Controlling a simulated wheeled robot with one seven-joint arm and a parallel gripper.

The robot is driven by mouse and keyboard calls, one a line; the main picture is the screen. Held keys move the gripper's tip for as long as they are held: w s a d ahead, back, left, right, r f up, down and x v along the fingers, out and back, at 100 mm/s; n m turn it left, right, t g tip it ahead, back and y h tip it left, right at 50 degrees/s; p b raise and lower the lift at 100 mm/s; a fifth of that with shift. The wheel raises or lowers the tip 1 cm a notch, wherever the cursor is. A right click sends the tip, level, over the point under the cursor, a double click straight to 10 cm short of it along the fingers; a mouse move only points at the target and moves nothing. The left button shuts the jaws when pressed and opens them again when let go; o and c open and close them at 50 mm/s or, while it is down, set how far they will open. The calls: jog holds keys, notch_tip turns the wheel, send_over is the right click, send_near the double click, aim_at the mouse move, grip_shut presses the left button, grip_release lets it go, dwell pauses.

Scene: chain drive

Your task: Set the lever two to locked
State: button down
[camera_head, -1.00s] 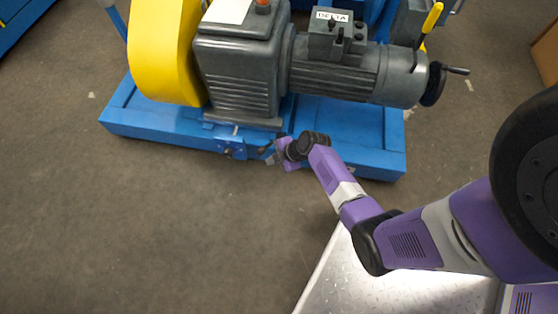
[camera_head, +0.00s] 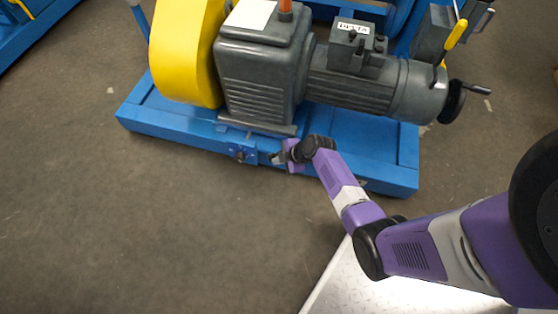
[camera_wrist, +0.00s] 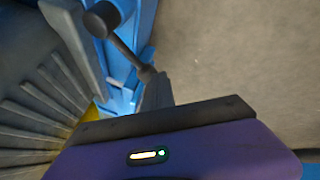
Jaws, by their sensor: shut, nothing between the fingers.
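A small lever with a dark round knob (camera_wrist: 102,18) and a thin dark rod shows in the wrist view, beside the blue base. In the head view, a small dark fitting (camera_head: 240,156) sits on the front face of the blue base; I cannot tell if it is the same lever. My gripper (camera_head: 276,158) is shut and empty, low at the front edge of the base. In the wrist view its fingers (camera_wrist: 157,92) are close to the near end of the rod; contact is unclear. No label naming lever two is readable.
The blue base (camera_head: 170,122) carries a grey gearbox and motor (camera_head: 350,85), a yellow guard (camera_head: 187,50) and a handwheel (camera_head: 455,100). A yellow-handled lever (camera_head: 456,35) stands at upper right. The floor (camera_head: 130,230) in front is clear.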

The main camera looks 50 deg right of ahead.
jog(key=shift+w, duration=0.15)
jog(key=shift+w+m+h, duration=0.6)
jog(key=shift+w+m, duration=0.35)
jog(key=shift+m, duration=0.05)
jog(key=shift+w+d+b, duration=0.3)
jog(key=shift+w, duration=0.45)
jog(key=shift+w+d+b, duration=0.25)
jog(key=shift+w+b, duration=0.05)
jog(key=shift+w, duration=0.45)
jog(key=shift+w+d+m+h+b, duration=0.35)
jog(key=shift+w+d+m, duration=0.2)
jog(key=shift+w, duration=0.2)
jog(key=shift+w+d+m+h+b, duration=0.25)
jog(key=shift+w+d+m+b, duration=0.2)
jog(key=shift+w+d, duration=0.25)
jog(key=shift+w, duration=0.1)
jog(key=shift+p+v, duration=2.15)
jog(key=shift+v, duration=1.7)
